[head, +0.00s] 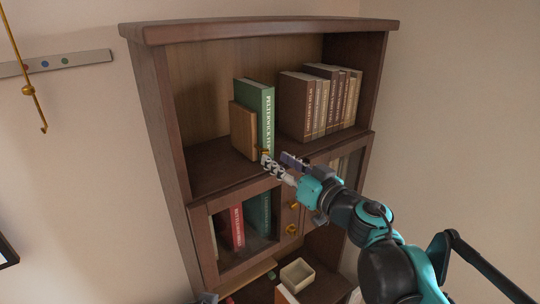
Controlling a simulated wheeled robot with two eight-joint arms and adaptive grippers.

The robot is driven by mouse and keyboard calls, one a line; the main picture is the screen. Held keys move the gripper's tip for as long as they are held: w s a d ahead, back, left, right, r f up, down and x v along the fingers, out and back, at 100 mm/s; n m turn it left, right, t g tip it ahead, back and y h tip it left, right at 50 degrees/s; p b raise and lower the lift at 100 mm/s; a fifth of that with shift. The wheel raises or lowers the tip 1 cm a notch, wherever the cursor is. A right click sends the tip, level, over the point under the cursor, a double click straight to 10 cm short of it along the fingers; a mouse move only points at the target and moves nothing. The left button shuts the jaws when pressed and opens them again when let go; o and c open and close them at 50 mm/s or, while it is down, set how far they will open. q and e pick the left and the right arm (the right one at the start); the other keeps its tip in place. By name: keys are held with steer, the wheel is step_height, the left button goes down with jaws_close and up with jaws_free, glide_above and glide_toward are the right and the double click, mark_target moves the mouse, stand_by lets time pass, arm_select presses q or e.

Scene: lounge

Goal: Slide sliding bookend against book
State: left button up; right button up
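The sliding bookend, a light brown wooden block (243,131), stands upright on the cabinet's upper shelf, at the left side of a taller green book (257,94). From this angle I cannot tell whether they touch. A small brass piece (264,152) shows low at the bookend's front edge. My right gripper (275,158) comes in from the lower right, in front of the shelf edge, with its fingers apart beside the brass piece. Nothing shows between the fingers. My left gripper is not in view.
A row of brown and tan books (320,103) stands to the right on the same shelf (205,172). Below is a glass door (216,231) with brass knobs, and an open beige box (297,275). The shelf is clear left of the bookend. A wall rail (75,62) is at left.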

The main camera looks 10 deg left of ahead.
steer(key=v, duration=0.7)
steer(key=shift+s+d+r, duration=0.1)
steer(key=shift+s, duration=0.05)
steer(key=d+f+m+t+h+b, duration=0.2)
steer(key=d+f+m+h+b, duration=0.2)
steer(key=d+f+h+b, duration=0.55)
steer(key=d+f+m+t+h+b, duration=0.2)
steer(key=d+f+m+h+b, duration=0.3)
steer(key=d+f+b, duration=0.9)
steer(key=s+f+g+b, duration=0.2)
steer(key=s+f, duration=0.1)
steer(key=f, duration=0.8)
steer(key=s+f+g+b, duration=0.1)
steer(key=s+f+g, duration=0.2)
steer(key=f, duration=0.8)
steer(key=s+a+f+n+g+y+b, duration=0.1)
steer(key=s+f+g+b, duration=0.1)
steer(key=f, duration=0.6)
steer(key=s+a+f+n+g+b, duration=0.1)
steer(key=s+a+f+g+b, duration=0.1)
steer(key=s+f+b, duration=0.2)
steer(key=s+f, duration=0.3)
steer(key=f, duration=0.2)
steer(key=shift+s+a+f+g+y+b, duration=0.2)
steer(key=shift+s+a+g+y+b, duration=0.1)
steer(key=shift+g+y+b, duration=0.1)
